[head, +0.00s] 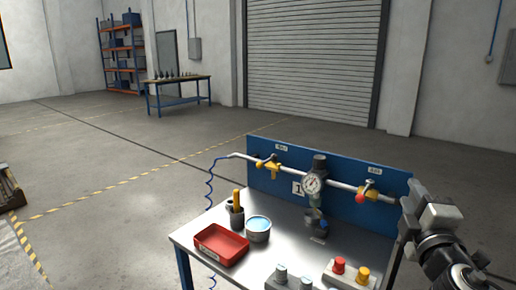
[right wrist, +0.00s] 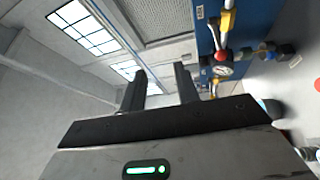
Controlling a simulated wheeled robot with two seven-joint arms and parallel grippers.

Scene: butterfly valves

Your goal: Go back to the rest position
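My right gripper (head: 407,212) is in front of the right end of the blue panel (head: 335,192), near the right valve (head: 371,194) but apparently apart from it. In the right wrist view its two fingers (right wrist: 161,88) stand apart with nothing between them. The right valve has a yellow part and a red knob. The left valve (head: 268,165) has a yellow handle. A pressure gauge (head: 313,183) sits on the pipe between them; it also shows in the right wrist view (right wrist: 222,71). My left gripper is in neither view.
The metal bench (head: 195,237) carries a red tray (head: 221,244), a blue-topped tin (head: 258,229), a dark cup (head: 236,215) with a yellow-handled item, and button boxes (head: 347,276). A blue-legged table (head: 178,81) and shelving stand far back. The floor left of the bench is mostly clear.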

